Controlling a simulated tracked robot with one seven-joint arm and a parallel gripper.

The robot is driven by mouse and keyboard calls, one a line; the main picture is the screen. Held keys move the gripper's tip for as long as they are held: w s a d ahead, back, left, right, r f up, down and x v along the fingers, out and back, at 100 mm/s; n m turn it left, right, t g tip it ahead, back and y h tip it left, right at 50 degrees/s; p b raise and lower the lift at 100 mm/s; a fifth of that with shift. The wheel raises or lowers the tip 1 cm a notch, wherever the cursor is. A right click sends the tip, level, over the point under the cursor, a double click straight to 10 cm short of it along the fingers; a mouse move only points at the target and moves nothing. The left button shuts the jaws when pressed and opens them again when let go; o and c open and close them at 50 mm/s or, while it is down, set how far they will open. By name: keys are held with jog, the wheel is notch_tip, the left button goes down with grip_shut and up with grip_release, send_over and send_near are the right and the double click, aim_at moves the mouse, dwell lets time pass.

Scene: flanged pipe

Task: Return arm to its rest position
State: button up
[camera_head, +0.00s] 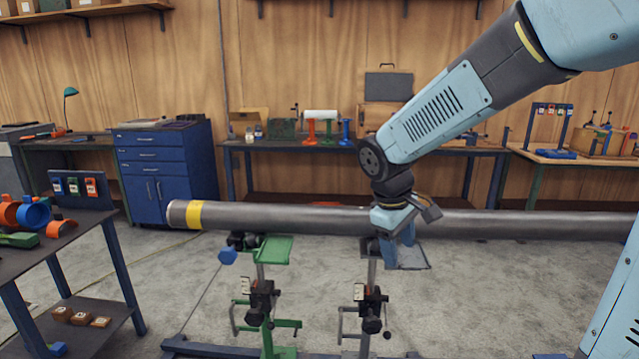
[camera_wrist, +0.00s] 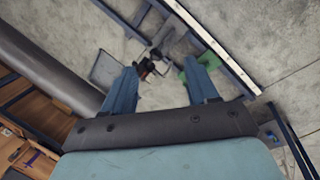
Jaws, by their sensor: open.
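My arm reaches in from the upper right in the head view and bends down at its wrist in front of the pipe. My gripper (camera_head: 402,254) hangs at the near side of the pipe (camera_head: 300,219), over the grey stand. In the wrist view my gripper (camera_wrist: 163,88) has its two blue fingers apart, with nothing between them. The pipe (camera_wrist: 45,65) runs along the left there, outside the fingers. The grey pipe has a yellow band near its left end. I cannot tell whether the gripper touches the pipe.
A green stand (camera_head: 263,290) and a grey stand (camera_head: 372,300) stand below the pipe. A dark table (camera_head: 75,245) with coloured parts is at the left. A blue cabinet (camera_head: 165,170) and a workbench (camera_head: 270,146) line the back wall. Open floor lies between.

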jog(key=s+d+r+m+t+y, duration=0.1)
jog(key=s+d+r+m+t, duration=0.1)
jog(key=s, duration=0.5)
jog(key=s+d+r+m+t+y, duration=0.1)
jog(key=s+d+r+m, duration=0.4)
jog(key=s+r+m, duration=0.1)
jog(key=shift+s+d+r+t+y, duration=0.15)
jog(key=shift+s+r+t+y, duration=0.15)
jog(key=shift+s+r+t, duration=0.1)
jog(key=shift+s+r+m, duration=0.1)
jog(key=shift+s+m, duration=0.3)
jog(key=shift+s, duration=0.25)
jog(key=shift+c, duration=0.2)
